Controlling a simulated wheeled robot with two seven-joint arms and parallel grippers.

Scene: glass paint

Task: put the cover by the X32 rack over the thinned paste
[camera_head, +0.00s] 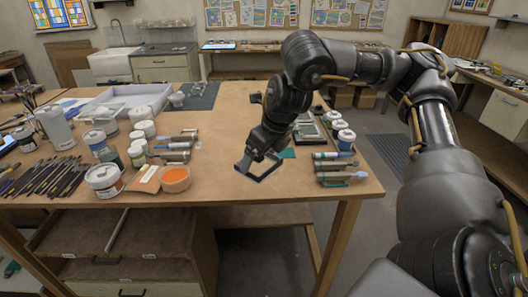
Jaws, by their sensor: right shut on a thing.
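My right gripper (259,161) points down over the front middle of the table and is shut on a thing. The held thing is small and largely hidden by the fingers; it may be the cover, but I cannot make out its outline. A shallow dish of orange paste (176,178) stands open to the left of the gripper, near the table's front edge. A dark rack-like tray (307,132) lies right of the gripper, partly behind my arm. I cannot read an X32 label. My left gripper is not in view.
White jars (103,178), tubes (175,153) and brushes (55,175) crowd the table's left. A small teal piece (289,153) lies beside the gripper. The wood between dish and gripper is clear.

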